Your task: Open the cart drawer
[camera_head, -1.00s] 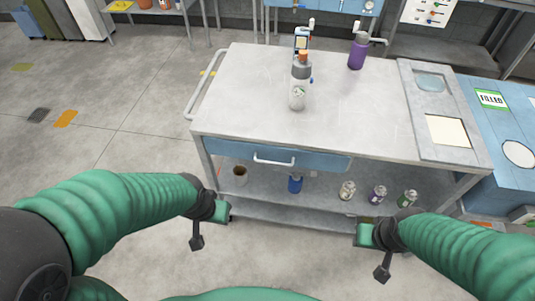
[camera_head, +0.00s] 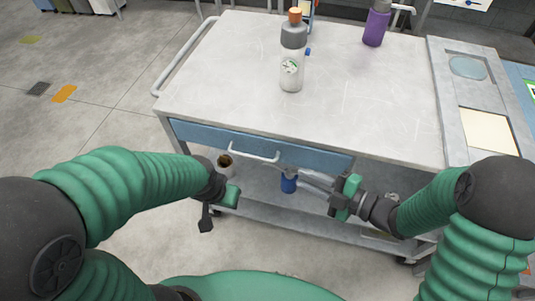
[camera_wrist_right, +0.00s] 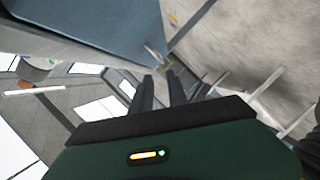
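The cart (camera_head: 330,90) has a pale grey top. Below its front edge is a blue drawer front (camera_head: 200,136) with a white bar handle (camera_head: 253,156); the drawer looks closed. My right gripper (camera_head: 303,180) is in front of the cart, its fingers pointing left, a little right of and below the handle. In the right wrist view its two fingers (camera_wrist_right: 160,84) are apart with nothing seen between them, and a blue panel (camera_wrist_right: 100,22) shows above them. My left gripper (camera_head: 218,205) is in front of the cart's left side, below the drawer; its finger spacing is unclear.
A grey-white bottle with an orange cap (camera_head: 292,65) and a purple bottle (camera_head: 376,25) stand on the cart top. On the lower shelf are a blue can (camera_head: 288,184) and a brown-topped container (camera_head: 225,165).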

